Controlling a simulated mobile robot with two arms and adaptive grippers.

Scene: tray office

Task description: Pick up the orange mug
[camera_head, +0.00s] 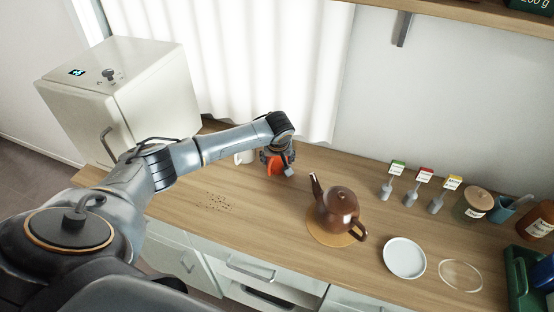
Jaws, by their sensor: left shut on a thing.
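The orange mug (275,167) is at the back of the wooden counter, left of the teapot. My left arm reaches in from the left and my left gripper (279,159) is over the mug from above, shut on it. The wrist and fingers hide much of the mug. I cannot tell whether the mug's base touches the counter. My right gripper is not in view.
A white mug (244,157) stands just left of the orange one. A brown teapot (338,209) sits on a round mat (322,236) to the right. A white plate (405,258), labelled holders (411,196) and a jar (474,205) stand further right. Dark crumbs (218,202) lie in front.

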